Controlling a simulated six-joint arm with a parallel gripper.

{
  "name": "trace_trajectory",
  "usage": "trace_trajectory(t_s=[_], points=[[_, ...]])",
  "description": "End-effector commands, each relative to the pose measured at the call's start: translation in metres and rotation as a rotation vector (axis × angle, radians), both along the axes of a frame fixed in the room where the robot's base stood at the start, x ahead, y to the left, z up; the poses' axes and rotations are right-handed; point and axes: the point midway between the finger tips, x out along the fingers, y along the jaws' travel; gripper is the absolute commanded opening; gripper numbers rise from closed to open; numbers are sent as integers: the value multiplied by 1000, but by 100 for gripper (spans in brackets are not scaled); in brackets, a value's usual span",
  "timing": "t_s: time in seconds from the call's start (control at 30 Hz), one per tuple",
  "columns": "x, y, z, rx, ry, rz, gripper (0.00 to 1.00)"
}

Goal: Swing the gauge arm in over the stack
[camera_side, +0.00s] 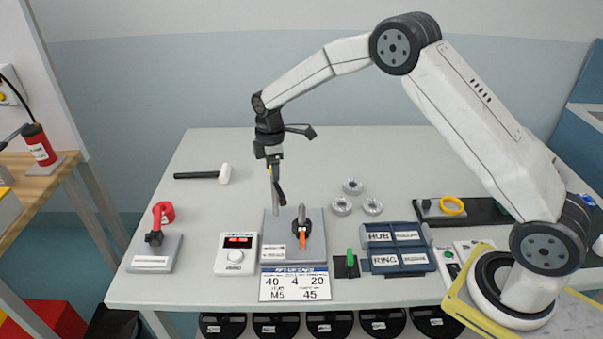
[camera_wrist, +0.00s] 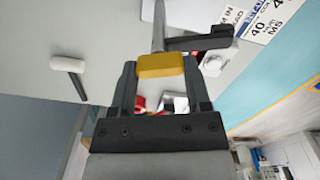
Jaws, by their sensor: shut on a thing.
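My gripper (camera_side: 271,162) is shut on a yellow grip block (camera_wrist: 160,65), which sits between its fingertips in the wrist view. The gauge arm, a dark bar (camera_wrist: 198,43), runs right from a grey metal post (camera_wrist: 158,22) just beyond the block. In the side view the dark bar (camera_side: 281,195) slants down beside the post (camera_side: 275,195), at the left of the grey station base (camera_side: 325,256). The stack (camera_side: 303,227), with a dark disc, an upright spindle and an orange piece, stands on that base, to the right of the bar. The exact height gap cannot be told.
A controller with a red display (camera_side: 236,254) and a label card (camera_side: 294,288) lie near the front. A mallet (camera_side: 224,174), several metal rings (camera_side: 352,187) and a blue tray (camera_side: 398,237) lie around the base. A red item on a stand (camera_side: 155,238) is at left. The back is clear.

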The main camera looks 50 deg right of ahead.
Motion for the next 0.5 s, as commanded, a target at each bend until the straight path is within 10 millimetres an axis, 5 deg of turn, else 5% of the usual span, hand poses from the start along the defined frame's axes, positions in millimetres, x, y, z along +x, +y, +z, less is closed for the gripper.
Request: trace_trajectory(t_s=[0.5], points=[[-1,-1,0,-1,2,447,0]])
